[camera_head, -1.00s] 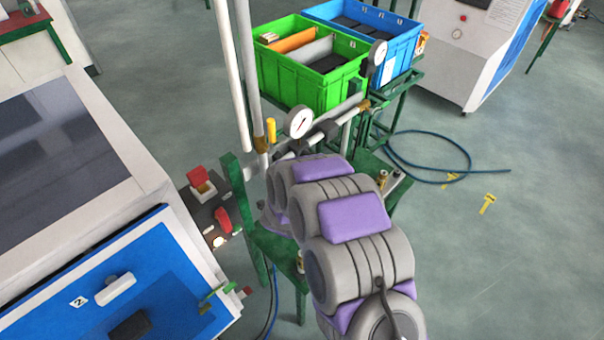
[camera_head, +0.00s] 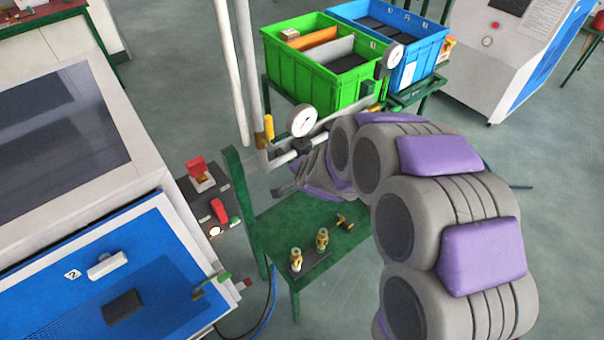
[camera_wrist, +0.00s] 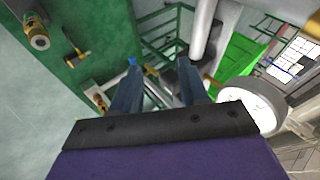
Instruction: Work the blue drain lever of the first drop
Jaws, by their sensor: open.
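My gripper (camera_head: 282,190) is open beside the vertical white pipes (camera_head: 229,75), above the green stand (camera_head: 325,222) in the head view. In the wrist view its two fingers (camera_wrist: 159,75) reach forward, apart, with nothing seen held between them. A small bright blue piece (camera_wrist: 131,61), perhaps the drain lever, shows at the left fingertip. I cannot tell if the finger touches it. A brass fitting (camera_wrist: 152,70) lies just beyond, between the fingertips. In the head view the blue lever is not seen; my arm and gripper cover part of the pipework.
A pressure gauge (camera_head: 301,121) and a yellow lever (camera_head: 269,127) sit on the pipework close above my gripper. Brass valves (camera_head: 322,240) stand on the green stand. Green (camera_head: 316,88) and blue (camera_head: 412,66) crates are behind. A blue-fronted machine (camera_head: 165,262) is at left.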

